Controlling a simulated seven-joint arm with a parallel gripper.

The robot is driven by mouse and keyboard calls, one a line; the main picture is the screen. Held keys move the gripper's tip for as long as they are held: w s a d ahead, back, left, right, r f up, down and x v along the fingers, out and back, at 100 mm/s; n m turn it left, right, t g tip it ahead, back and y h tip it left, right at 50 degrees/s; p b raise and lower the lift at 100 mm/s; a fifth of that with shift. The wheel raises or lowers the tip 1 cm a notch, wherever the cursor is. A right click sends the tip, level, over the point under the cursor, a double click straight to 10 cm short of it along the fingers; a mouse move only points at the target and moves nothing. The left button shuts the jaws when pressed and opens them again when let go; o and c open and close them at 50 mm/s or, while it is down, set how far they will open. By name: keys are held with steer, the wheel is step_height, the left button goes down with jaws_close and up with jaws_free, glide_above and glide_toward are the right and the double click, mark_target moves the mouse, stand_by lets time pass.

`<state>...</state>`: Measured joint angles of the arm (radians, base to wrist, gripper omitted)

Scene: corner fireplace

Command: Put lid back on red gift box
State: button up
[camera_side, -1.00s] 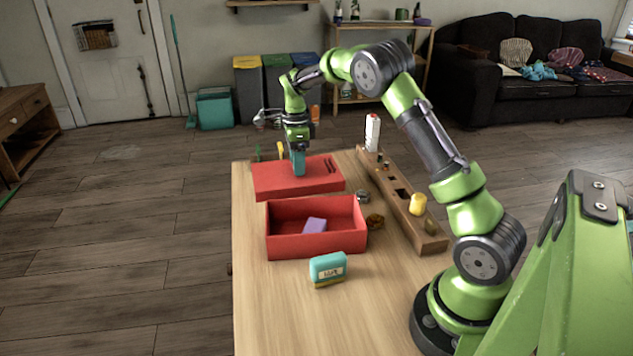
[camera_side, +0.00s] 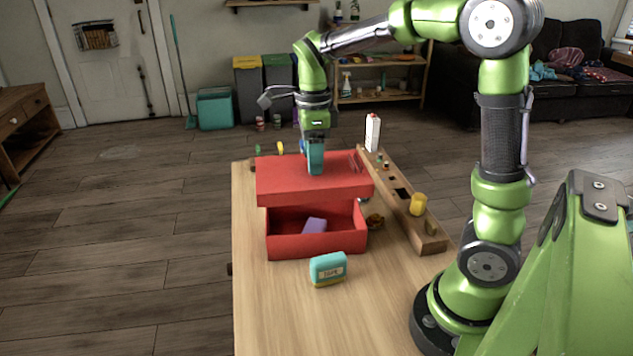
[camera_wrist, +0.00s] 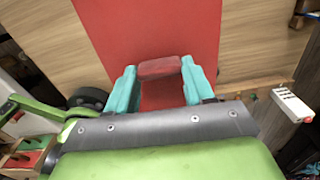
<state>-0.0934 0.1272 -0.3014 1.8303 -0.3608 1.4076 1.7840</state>
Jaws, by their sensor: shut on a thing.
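The red lid (camera_side: 312,183) is in my gripper (camera_side: 315,168), held roughly level above the back part of the red gift box (camera_side: 318,246). The box stands open on the table with a purple block (camera_side: 314,225) inside; the lid hides its back rim. In the wrist view my teal fingers (camera_wrist: 160,88) are shut on a red raised grip of the lid (camera_wrist: 155,30), and the lid spreads out beyond them.
A teal sponge-like pack (camera_side: 328,269) stands in front of the box. A long wooden tray (camera_side: 428,236) with a yellow cup (camera_side: 418,204) runs along the right; a white bottle (camera_side: 372,133) stands at its far end. The table front is clear.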

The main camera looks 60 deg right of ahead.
steer(key=shift+s+d+f+m, duration=0.1)
steer(key=shift+s+f+m, duration=0.1)
steer(key=shift+f+m, duration=0.15)
step_height(320, 180, down, 7)
stand_by(0.8)
steer(key=shift+f, duration=1.75)
stand_by(1.5)
steer(key=o, duration=1.1)
step_height(320, 180, up, 17)
steer(key=shift+f, duration=0.1)
